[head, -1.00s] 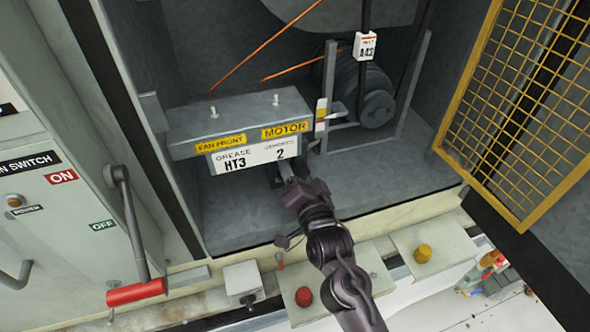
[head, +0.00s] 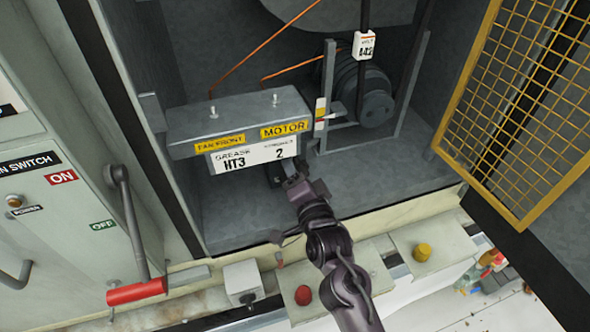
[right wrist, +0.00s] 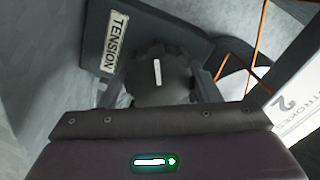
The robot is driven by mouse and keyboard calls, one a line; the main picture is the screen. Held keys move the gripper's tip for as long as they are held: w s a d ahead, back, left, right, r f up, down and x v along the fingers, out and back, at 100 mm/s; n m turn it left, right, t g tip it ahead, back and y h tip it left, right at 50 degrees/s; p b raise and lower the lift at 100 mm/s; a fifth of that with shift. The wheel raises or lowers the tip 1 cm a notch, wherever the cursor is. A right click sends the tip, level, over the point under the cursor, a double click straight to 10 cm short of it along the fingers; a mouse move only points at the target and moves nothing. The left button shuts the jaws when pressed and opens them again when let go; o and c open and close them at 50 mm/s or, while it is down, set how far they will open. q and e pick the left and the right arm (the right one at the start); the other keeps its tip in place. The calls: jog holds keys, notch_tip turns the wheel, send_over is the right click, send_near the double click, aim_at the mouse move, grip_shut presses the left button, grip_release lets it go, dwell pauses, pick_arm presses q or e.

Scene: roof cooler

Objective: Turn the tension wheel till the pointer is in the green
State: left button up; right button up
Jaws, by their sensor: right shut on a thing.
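The tension wheel (right wrist: 158,82) is a dark round knob with a white line on its face, near upright in the right wrist view. It sits beside a plate with a TENSION label (right wrist: 114,42). My right gripper (right wrist: 160,92) is shut on the wheel, a finger on each side. In the head view my right gripper (head: 284,176) reaches under the grease box, where the wheel is mostly hidden. A small coloured scale (head: 320,114) with yellow, white and red stands right of the box. Its pointer's exact reading is too small to tell. My left gripper is not in view.
The grease box (head: 240,120) overhangs the gripper. The motor (head: 372,100) and its frame stand behind right. A yellow mesh door (head: 520,110) is open at right. A red-handled crank (head: 137,291) is at left. Red (head: 303,295) and yellow (head: 422,252) knobs line the front.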

jog(key=o, duration=1)
jog(key=shift+s+d+f, duration=0.15)
jog(key=shift+s+d, duration=0.05)
jog(key=shift+s, duration=0.25)
jog(key=b+v, duration=0.2)
jog(key=v, duration=0.4)
jog(key=shift+s+d, duration=0.1)
jog(key=shift+s, duration=0.3)
